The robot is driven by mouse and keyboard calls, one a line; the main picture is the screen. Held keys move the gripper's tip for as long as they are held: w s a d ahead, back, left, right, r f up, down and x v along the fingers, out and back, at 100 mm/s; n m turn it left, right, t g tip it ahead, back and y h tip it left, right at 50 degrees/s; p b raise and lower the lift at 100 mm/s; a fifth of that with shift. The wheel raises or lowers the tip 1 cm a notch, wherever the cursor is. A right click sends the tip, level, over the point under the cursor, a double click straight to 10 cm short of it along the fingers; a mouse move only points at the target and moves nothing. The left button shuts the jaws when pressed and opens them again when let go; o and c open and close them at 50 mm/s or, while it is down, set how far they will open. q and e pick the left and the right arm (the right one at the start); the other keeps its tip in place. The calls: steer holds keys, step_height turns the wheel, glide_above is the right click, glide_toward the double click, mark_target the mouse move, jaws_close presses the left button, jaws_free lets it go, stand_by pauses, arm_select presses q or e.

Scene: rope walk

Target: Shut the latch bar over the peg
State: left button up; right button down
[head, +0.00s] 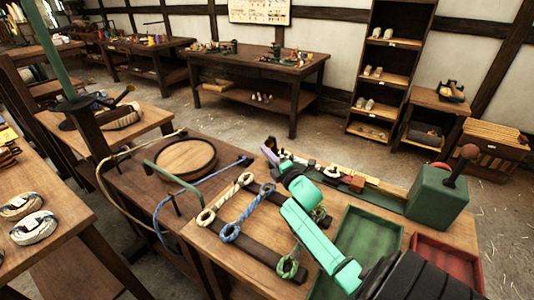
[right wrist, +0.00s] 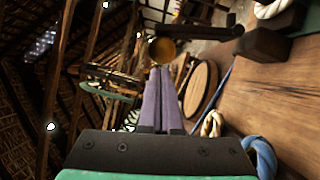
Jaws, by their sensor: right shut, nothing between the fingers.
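My right gripper (head: 270,147) is shut and empty, over the far edge of the wooden bench; in the right wrist view its purple fingers (right wrist: 160,78) lie together. Just beyond the fingertips in that view is a round brass-coloured end (right wrist: 162,50). A dark bar (right wrist: 205,32) runs beside it toward a dark block (right wrist: 262,46). I take the dark bar for the latch bar, but cannot tell for sure, nor whether the fingers touch it. I cannot make out the peg clearly. In the head view my gripper and arm partly hide this spot. My left gripper is not in view.
Rope pieces with looped ends, one white (head: 226,198) and one blue (head: 247,213), lie on dark rails. A green tray (head: 401,238), a red tray (head: 447,262) and a green block with a lever (head: 436,196) stand at the right. A round wooden lid (head: 186,158) lies left.

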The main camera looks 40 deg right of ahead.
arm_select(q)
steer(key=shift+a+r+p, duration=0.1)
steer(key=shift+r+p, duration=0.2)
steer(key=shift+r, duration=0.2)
arm_select(e)
steer(key=shift+d+r+m, duration=0.15)
steer(key=shift+r+m, duration=0.15)
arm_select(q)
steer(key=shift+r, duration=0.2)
arm_select(e)
steer(key=shift+r, duration=0.1)
